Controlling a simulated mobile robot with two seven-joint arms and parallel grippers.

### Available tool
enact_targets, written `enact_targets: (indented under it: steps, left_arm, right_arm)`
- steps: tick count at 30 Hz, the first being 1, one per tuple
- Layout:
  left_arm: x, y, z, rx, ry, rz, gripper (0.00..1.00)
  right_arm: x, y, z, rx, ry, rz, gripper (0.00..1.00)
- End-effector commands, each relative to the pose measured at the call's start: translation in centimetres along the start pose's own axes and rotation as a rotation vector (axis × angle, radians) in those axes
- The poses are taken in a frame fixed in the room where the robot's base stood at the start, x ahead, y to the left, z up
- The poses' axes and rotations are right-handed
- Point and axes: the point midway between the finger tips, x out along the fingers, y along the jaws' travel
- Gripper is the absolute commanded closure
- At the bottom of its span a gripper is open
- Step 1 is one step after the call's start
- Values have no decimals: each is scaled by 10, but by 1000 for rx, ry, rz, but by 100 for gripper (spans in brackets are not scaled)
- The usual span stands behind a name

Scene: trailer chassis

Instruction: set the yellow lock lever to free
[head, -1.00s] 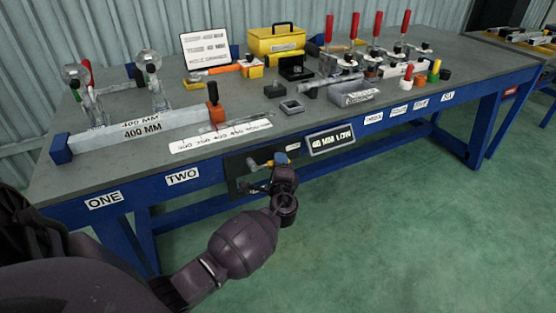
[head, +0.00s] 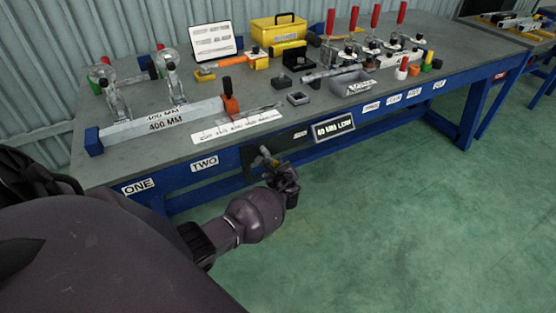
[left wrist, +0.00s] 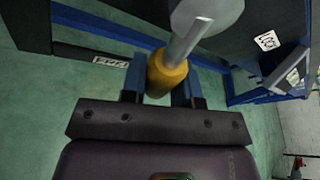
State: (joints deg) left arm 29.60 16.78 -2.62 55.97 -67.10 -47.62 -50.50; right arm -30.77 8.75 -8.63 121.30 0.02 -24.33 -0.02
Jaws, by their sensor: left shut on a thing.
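The lock lever shows in the left wrist view as a yellow grip (left wrist: 166,74) on a metal shaft that runs up to a round grey hub (left wrist: 207,10). My left gripper (left wrist: 162,88) is shut on the yellow grip, with a blue finger on each side. In the head view my left gripper (head: 275,170) is at the dark panel (head: 251,163) on the bench's front side. The lever is small there and partly hidden by the gripper, so its exact setting is hard to read. My right gripper is not in view.
A display plate (head: 333,126) sits beside the panel on the blue bench front (head: 215,172). The grey bench top (head: 120,160) carries clamps, a long bar (head: 165,121) and a yellow toolbox (head: 279,30). The green floor in front of the bench is clear.

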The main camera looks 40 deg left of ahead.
Motion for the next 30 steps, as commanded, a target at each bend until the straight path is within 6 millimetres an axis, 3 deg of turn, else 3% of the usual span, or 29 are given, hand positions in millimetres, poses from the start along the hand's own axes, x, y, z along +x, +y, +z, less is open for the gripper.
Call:
enact_targets:
  steps: [12,30]
  left_arm:
    - [-5,19,3,242,42,100,100]
    - [-6,28,1,314,55,130,100]
  right_arm:
    - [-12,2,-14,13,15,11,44]
    - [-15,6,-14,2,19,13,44]
